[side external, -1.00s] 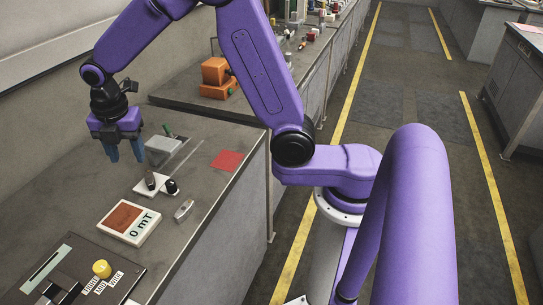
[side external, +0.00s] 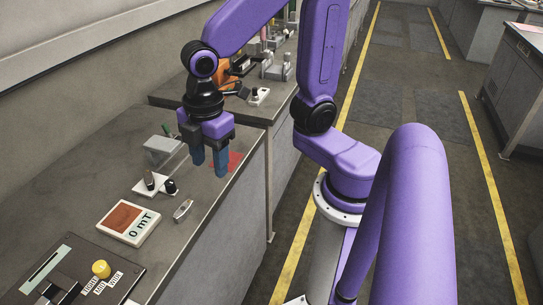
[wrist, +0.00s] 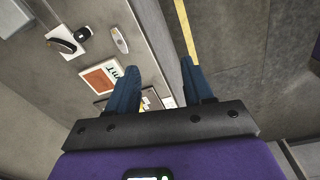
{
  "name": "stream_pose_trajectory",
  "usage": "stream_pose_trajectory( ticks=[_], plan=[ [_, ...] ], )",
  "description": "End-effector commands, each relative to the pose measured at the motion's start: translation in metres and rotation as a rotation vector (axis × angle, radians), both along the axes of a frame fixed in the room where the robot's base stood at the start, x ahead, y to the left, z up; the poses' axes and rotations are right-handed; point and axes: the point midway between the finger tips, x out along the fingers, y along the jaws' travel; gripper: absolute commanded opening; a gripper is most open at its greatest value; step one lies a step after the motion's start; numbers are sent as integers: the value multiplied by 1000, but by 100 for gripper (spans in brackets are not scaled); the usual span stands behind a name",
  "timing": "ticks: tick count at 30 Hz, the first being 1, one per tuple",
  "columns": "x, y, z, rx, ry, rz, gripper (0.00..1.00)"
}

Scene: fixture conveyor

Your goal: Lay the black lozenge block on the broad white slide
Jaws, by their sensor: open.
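A white slide (side external: 145,188) lies flat on the near bench, left of my gripper. Two dark pieces are at it: an elongated dark piece (side external: 150,180) and a rounder dark piece (side external: 171,187). I cannot tell for certain which is the black lozenge block. The slide (wrist: 75,51) also shows at the upper left of the wrist view, with the elongated piece (wrist: 61,46) and the rounder piece (wrist: 83,34). My gripper (side external: 210,170) points down, open and empty, above the bench near a red patch; its fingers (wrist: 160,75) are apart in the wrist view.
A red patch (side external: 235,160) is partly behind my fingers. A control panel with a yellow knob (side external: 102,269) is at lower left.

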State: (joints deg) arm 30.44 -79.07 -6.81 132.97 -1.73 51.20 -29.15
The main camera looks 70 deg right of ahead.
Motion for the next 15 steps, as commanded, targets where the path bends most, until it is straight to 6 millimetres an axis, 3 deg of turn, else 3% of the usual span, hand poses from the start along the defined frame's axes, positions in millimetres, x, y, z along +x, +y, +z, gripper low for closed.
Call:
stream_pose_trajectory(
  ticks=[9,15],
  plan=[
    [-78,-36,-3,16,29,-191,51],
    [-105,-49,-5,17,40,-263,51]
  ],
)
